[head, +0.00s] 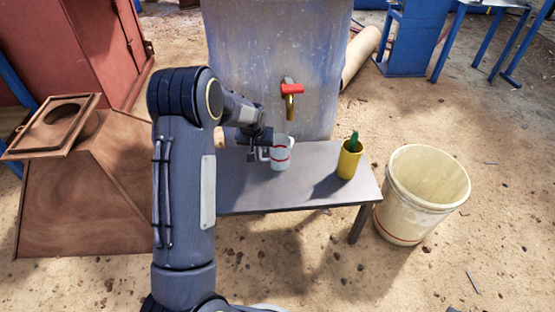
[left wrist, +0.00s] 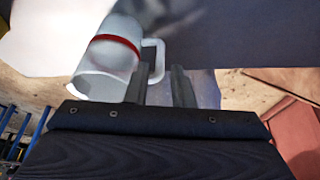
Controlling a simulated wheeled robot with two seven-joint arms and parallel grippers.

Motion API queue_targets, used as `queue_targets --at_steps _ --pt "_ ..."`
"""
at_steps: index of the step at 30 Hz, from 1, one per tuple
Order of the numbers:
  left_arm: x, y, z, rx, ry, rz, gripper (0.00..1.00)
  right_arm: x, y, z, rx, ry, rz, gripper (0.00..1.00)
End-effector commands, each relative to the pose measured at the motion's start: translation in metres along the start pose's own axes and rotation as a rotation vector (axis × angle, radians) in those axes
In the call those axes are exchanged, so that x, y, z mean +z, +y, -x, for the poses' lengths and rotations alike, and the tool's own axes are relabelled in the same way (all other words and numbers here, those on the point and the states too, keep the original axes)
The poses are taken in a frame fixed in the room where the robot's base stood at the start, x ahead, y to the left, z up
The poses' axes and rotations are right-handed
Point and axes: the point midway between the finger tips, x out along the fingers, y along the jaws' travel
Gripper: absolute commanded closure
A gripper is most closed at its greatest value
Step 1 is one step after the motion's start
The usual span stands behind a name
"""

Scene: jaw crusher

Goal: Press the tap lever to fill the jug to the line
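The clear jug (head: 281,160) with a red line around it is at the bench, below and slightly left of the tap's brass spout (head: 290,110). The red tap lever (head: 293,89) sits on top of the tap on the big tank. My left gripper (head: 262,153) is at the jug's left side. In the left wrist view the jug (left wrist: 103,66) shows its handle (left wrist: 158,50) by my two fingers (left wrist: 161,85), which stand apart with a gap between them. I cannot tell whether they touch the handle or see any water in the jug. My right gripper is out of view.
The grey bench (head: 250,193) also carries a yellow cup (head: 349,163) with something green in it. A large cream bucket (head: 420,205) stands on the ground to the right. A brown metal hopper (head: 85,205) is at the left. The bench front is clear.

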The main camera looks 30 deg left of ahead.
Motion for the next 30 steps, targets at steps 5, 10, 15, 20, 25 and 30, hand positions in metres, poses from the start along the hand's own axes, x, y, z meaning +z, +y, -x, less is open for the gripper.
queue_targets --at_steps 5,10,15,20,25,30 --pt "0.002 0.000 -0.020 0.000 -0.002 0.001 0.78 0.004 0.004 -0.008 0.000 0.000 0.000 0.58" --pt "0.002 0.000 -0.047 0.000 -0.002 0.000 0.78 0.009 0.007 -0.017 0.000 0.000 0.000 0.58" --pt "0.000 0.000 -0.052 0.001 0.000 0.000 0.78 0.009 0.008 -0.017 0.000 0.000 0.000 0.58" --pt "0.000 0.000 -0.052 0.001 0.000 0.000 0.84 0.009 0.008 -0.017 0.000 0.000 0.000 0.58" --pt "0.000 0.000 -0.052 0.001 0.000 0.000 1.00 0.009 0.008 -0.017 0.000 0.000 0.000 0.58" --pt "0.000 0.000 -0.051 0.001 0.000 0.000 1.00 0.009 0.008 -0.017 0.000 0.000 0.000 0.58"
